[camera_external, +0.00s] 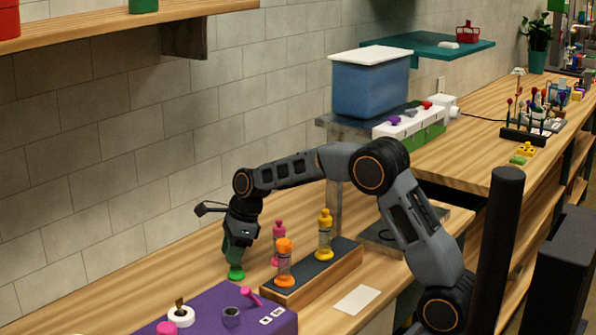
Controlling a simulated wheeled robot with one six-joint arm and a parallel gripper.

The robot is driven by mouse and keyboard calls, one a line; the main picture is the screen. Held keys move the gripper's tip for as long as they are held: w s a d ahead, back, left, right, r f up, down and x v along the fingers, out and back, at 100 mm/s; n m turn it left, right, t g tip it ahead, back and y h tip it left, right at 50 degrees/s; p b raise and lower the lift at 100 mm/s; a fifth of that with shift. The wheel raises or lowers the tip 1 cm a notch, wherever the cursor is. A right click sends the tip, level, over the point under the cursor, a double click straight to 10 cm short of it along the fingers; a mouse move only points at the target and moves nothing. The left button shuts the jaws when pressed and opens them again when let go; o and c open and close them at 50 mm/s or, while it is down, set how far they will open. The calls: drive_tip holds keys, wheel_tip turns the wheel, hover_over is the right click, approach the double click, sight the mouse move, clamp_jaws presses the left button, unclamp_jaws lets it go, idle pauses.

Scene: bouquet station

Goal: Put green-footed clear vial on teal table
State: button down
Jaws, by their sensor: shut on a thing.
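My gripper (239,250) is shut on the green-footed clear vial (236,273) and points down over the wooden counter. The green foot shows just below the fingers; the rest of the vial is mostly hidden by the gripper. The foot is at or very near the counter top; I cannot tell if it touches. The teal table (472,47) is a flat teal slab by the wall at the upper right, far from my gripper. A red item (467,32) and a small white item (441,45) are on it.
A wooden rack (330,272) with orange (285,265), pink (278,236) and yellow (325,236) vials stands right of my gripper. A purple box (205,312) is in front. A white-lidded blue tub (370,90) stands before the teal table.

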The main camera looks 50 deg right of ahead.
drive_tip(key=shift+f, duration=0.1)
drive_tip(key=c, duration=0.7)
unclamp_jaws()
drive_tip(key=v, duration=1.2)
drive_tip(key=shift+s+d+f+n+t+h, duration=0.3)
drive_tip(key=shift+s+d+f+n+h, duration=0.35)
drive_tip(key=shift+s+n, duration=3.7)
drive_tip(key=shift+s+d+f+n+t+h, duration=0.35)
drive_tip(key=shift+s+d+f+n, duration=0.5)
drive_tip(key=shift+s+n, duration=3.45)
drive_tip(key=shift+s+d+f+n+t+h, duration=0.25)
drive_tip(key=shift+s+d+f+n+h, duration=0.5)
drive_tip(key=shift+s+n, duration=3.55)
drive_tip(key=shift+s+a+f+m, duration=0.15)
drive_tip(key=shift+s+m, duration=0.4)
